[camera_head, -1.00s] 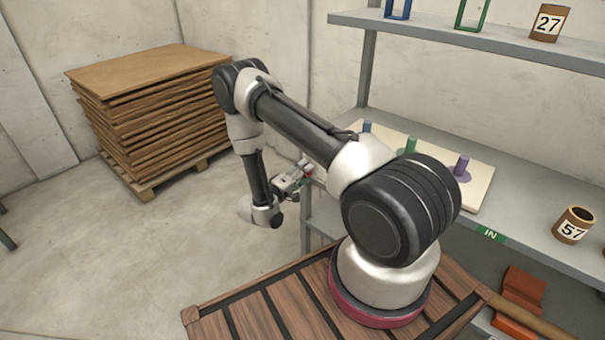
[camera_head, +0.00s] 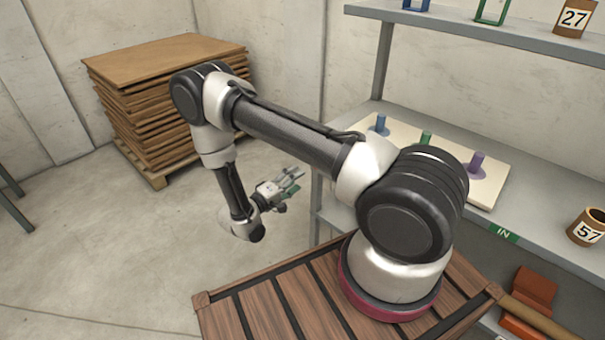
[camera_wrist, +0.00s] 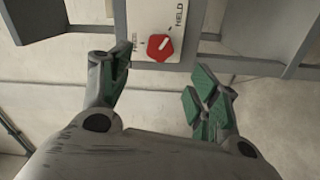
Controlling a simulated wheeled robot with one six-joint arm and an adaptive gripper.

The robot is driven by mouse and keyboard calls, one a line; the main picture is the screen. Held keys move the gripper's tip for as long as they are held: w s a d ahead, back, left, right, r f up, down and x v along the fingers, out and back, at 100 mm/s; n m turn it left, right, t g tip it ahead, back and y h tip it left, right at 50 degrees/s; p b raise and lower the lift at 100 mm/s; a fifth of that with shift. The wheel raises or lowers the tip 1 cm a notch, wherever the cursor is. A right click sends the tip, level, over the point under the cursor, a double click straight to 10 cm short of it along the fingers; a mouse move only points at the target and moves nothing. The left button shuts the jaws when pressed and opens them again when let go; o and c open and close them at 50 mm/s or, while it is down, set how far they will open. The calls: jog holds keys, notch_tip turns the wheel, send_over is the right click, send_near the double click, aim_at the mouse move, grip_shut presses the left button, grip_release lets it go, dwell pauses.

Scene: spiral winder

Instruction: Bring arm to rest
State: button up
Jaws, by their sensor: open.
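My gripper (camera_head: 291,181) is open and empty in the head view. It hangs in the air at the end of my bent arm, left of the shelf unit and beyond my slatted deck. In the wrist view my gripper (camera_wrist: 160,92) shows two parted fingers with green pads and nothing between them. Past the fingertips is a white plate with a red knob (camera_wrist: 160,47). The knob has a white pointer mark and lettering around it, one word reading "HELD". The knob is apart from the fingers.
A grey shelf unit (camera_head: 545,235) stands on the right, with a pegged board (camera_head: 490,190) and a cup marked 57 (camera_head: 588,227). A cup marked 27 (camera_head: 573,18) is on the upper shelf. A stack of brown sheets (camera_head: 150,115) stands behind left. The floor between is clear.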

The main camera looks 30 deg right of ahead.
jog(key=shift+s+a, duration=0.15)
jog(key=shift+a, duration=0.3)
